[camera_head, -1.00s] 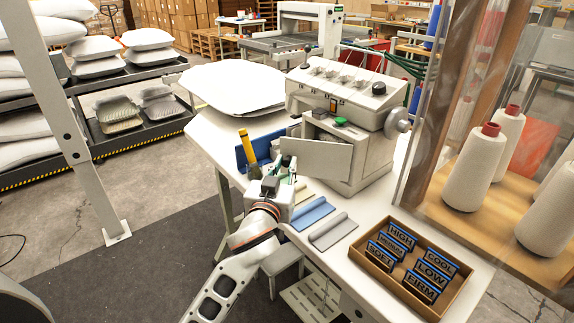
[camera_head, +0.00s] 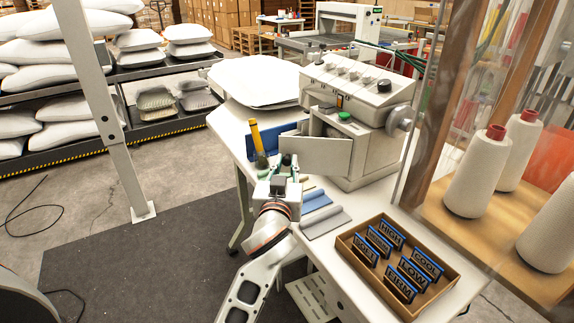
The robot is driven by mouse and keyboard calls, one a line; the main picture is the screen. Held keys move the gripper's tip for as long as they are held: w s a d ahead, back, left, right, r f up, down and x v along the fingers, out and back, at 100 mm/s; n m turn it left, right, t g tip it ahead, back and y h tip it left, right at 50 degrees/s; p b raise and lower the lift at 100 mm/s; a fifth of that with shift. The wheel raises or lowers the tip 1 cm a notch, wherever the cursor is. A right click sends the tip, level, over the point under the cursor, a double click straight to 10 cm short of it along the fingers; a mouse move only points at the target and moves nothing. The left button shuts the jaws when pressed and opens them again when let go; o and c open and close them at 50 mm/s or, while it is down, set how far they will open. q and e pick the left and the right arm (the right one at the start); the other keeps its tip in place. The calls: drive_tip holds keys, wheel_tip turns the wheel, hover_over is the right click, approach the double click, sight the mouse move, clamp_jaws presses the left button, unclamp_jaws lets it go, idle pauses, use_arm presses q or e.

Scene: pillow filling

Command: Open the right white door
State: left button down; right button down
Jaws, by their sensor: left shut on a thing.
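The white door (camera_head: 318,156) is a flat panel on the front of the white sewing-type machine (camera_head: 360,90). It stands swung out to the left, with the machine's inside partly showing behind its top edge. My left gripper (camera_head: 287,163) is at the door's free left edge and is shut on it. The fingers partly cover that edge, so the exact contact is hidden. My right gripper is not in view.
A yellow-handled tool (camera_head: 257,139) and a blue panel (camera_head: 290,133) stand behind my gripper. Blue and grey folded pieces (camera_head: 326,222) lie in front. A brown tray (camera_head: 352,254) of labelled blocks is at the front right, with thread cones (camera_head: 480,172) beyond.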

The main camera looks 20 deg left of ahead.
use_arm(q)
drive_tip(key=shift+s+d, duration=0.1)
drive_tip(key=shift+s, duration=0.05)
idle(0.5)
drive_tip(key=c, duration=1.9)
unclamp_jaws()
